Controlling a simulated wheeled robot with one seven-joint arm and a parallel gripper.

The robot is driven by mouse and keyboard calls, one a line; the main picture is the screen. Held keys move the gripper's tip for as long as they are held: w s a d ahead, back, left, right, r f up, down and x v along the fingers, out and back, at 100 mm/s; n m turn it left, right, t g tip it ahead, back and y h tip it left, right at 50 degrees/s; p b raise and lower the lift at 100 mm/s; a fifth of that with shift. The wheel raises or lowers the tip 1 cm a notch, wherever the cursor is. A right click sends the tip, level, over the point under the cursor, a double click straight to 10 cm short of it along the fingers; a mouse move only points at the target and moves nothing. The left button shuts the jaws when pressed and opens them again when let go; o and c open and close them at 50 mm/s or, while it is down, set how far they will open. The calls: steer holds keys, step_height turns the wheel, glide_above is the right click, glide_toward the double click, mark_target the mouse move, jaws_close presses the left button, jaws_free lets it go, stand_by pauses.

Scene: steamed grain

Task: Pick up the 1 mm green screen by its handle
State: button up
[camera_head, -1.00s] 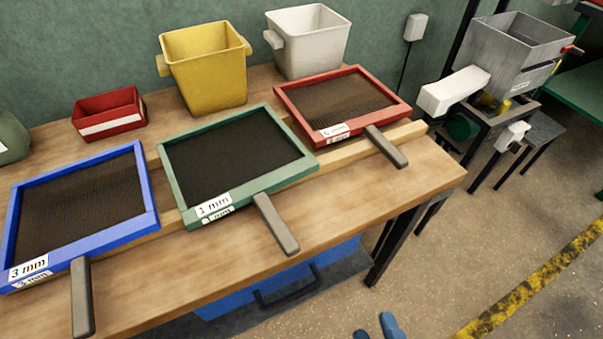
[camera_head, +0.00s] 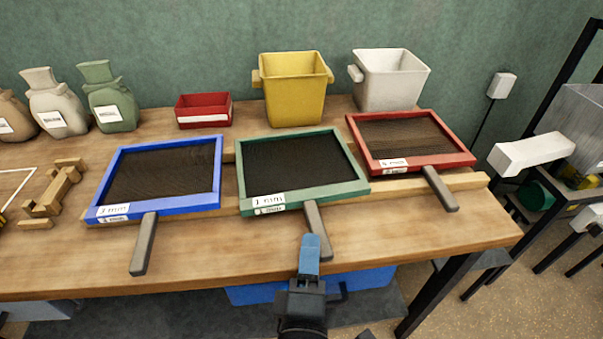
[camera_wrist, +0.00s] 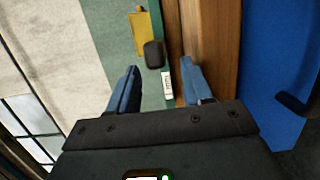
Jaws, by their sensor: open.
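The green-framed 1 mm screen (camera_head: 298,171) lies on the wooden table between the blue-framed and red-framed screens. Its dark mesh is empty, and its grey handle (camera_head: 317,219) sticks out over the table's front part. My gripper (camera_head: 309,254) is just in front of the handle's end, its blue fingers covering part of it in the head view. In the wrist view my gripper (camera_wrist: 157,88) has its two blue fingers apart with nothing between them. The dark handle end (camera_wrist: 153,54) shows beyond the fingertips, with the green frame behind it.
The blue screen (camera_head: 108,208) lies left and the red screen (camera_head: 468,158) lies right. A red box (camera_head: 204,112), yellow bucket (camera_head: 293,92) and white bucket (camera_head: 388,82) stand behind. A blue bin (camera_head: 370,280) sits below the table's front edge.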

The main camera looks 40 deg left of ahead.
mark_target(312, 231)
steer(key=x, duration=0.5)
steer(key=shift+p, duration=0.4)
jaws_close()
